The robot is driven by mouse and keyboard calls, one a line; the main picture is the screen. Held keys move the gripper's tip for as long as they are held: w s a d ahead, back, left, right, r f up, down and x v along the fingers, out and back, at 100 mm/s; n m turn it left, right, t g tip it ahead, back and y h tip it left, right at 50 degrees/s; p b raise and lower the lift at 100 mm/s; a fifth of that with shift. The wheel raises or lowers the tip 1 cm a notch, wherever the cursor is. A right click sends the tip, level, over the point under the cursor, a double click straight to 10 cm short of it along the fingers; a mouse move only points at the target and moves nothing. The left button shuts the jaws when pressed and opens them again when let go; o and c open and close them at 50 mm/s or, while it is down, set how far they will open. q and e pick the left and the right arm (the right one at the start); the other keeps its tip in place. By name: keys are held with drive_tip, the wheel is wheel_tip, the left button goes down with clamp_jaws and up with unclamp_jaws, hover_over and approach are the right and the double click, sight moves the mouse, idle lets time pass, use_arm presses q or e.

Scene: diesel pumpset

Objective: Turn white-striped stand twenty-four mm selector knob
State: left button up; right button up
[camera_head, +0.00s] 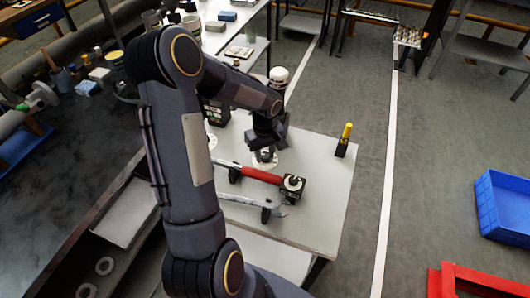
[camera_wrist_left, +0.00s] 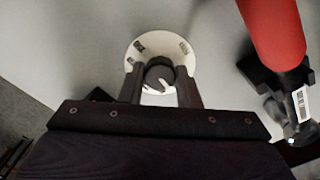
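The selector knob (camera_wrist_left: 159,75) is a dark round knob with a white stripe, standing on a round white plate with small dark markings (camera_wrist_left: 147,50) in the left wrist view. In the head view the white plate (camera_head: 272,162) lies on the pale table below my left gripper (camera_head: 266,150). In the left wrist view the fingers of my left gripper (camera_wrist_left: 160,85) stand on either side of the knob, with almost no gap showing. They look shut on it, though the contact itself is partly hidden. My right gripper is in neither view.
A red-handled hammer (camera_head: 263,175) and a grey wrench (camera_head: 250,204) rest on black supports beside the plate. A yellow-topped black object (camera_head: 344,140) stands near the table's right edge. Another white disc (camera_head: 212,141) lies left. A blue crate (camera_head: 505,208) is on the floor.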

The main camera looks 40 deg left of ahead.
use_arm(q)
drive_tip(key=shift+c, duration=1.3)
drive_tip(key=shift+m, duration=0.3)
drive_tip(key=m+b, duration=0.1)
drive_tip(key=m, duration=0.8)
drive_tip(key=shift+m, duration=0.4)
drive_tip(key=m, duration=0.5)
drive_tip(key=shift+r, duration=0.1)
drive_tip(key=shift+m, duration=2.7)
drive_tip(key=shift+w, duration=0.1)
